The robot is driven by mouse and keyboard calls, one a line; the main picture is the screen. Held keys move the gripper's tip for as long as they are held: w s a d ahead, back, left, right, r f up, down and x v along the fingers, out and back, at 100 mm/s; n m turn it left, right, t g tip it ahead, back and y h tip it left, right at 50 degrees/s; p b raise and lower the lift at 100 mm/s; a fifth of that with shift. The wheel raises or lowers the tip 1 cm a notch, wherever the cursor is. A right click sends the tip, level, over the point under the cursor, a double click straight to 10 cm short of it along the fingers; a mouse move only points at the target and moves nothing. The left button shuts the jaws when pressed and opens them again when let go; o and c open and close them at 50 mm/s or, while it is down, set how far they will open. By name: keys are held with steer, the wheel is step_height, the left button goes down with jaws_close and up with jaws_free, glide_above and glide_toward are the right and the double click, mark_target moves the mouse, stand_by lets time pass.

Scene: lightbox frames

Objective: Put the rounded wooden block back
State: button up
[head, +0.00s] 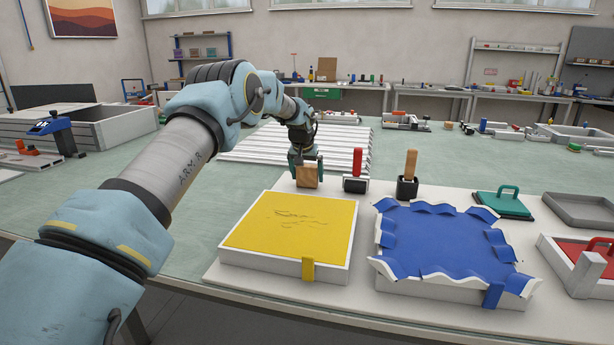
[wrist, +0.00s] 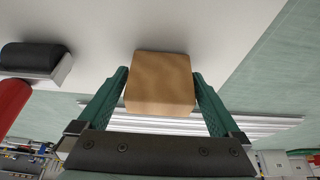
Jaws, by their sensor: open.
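The rounded wooden block (head: 307,177) is at the back left of the white board, behind the yellow frame. My gripper (head: 307,166) is above and around it, pointing down, with a green finger on each side. In the wrist view the tan block (wrist: 160,82) sits between the two green fingers of my open gripper (wrist: 160,78). The block appears to rest on the white surface; its underside is hidden. Whether either finger touches it I cannot tell.
A red-handled tool (head: 357,166) and a wooden-handled black tool (head: 408,172) stand just right of the block. The yellow frame (head: 289,232) and blue-draped frame (head: 447,247) lie in front. White slats (head: 250,148) lie behind. A green-handled float (head: 497,203) is further right.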

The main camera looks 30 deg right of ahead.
steer(key=b+v, duration=0.2)
steer(key=v, duration=1)
steer(key=shift+b, duration=0.4)
steer(key=s+a+f+n+y, duration=0.1)
steer(key=s+a+f+n, duration=0.15)
steer(key=a, duration=1.35)
steer(key=s+a+f+n+y, duration=0.1)
steer(key=s+a, duration=0.2)
steer(key=a, duration=1.3)
steer(key=s+a+f+n+g, duration=0.1)
steer(key=s+a+f+n, duration=0.1)
steer(key=s+a, duration=0.6)
steer(key=s+a+f+n+y, duration=0.1)
steer(key=s+a+f+n, duration=0.1)
steer(key=s+a, duration=0.7)
steer(key=shift+s+a+f+g, duration=0.15)
steer(key=shift+s+f+g, duration=0.2)
steer(key=shift+s, duration=0.65)
